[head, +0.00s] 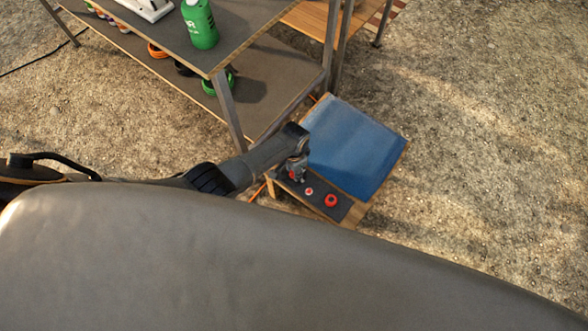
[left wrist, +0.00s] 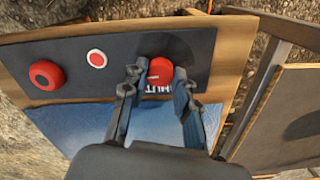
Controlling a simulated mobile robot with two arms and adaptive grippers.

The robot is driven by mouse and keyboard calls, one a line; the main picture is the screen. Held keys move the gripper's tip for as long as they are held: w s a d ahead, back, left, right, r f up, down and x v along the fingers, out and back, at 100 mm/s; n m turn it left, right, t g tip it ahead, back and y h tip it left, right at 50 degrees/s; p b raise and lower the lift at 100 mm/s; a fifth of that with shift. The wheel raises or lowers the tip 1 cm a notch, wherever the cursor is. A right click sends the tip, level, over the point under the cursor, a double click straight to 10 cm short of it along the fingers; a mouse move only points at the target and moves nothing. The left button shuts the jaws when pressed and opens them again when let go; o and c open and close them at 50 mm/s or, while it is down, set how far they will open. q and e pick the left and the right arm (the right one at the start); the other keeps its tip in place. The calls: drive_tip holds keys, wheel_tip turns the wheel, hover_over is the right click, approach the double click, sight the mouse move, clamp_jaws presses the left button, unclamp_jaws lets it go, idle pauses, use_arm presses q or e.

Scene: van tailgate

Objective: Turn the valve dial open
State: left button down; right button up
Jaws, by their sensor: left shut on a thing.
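The dark control panel (head: 345,208) lies on a wooden box with a blue sloped top (head: 355,145). A red dial (left wrist: 160,70) sits at one end of the panel in the left wrist view, with a partly covered white label below it. My left gripper (head: 295,174) reaches down to the panel, and in the left wrist view its fingers (left wrist: 159,76) stand on both sides of the dial, shut on it. The dial is mostly hidden in the head view. My right gripper is not in view.
A white-ringed red button (left wrist: 97,58) and another round red knob (left wrist: 46,75) share the panel. A metal-framed shelf (head: 262,95) with a green bottle (head: 200,24) stands close behind my left arm. Open gravel lies to the right.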

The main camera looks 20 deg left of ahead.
use_arm(q)
drive_tip(key=c, duration=1)
unclamp_jaws()
drive_tip(key=shift+s+f, duration=0.1)
drive_tip(key=shift+r, duration=0.65)
wheel_tip(320, 180, up, 11)
drive_tip(key=shift+f, duration=0.1)
drive_tip(key=shift+f, duration=0.1)
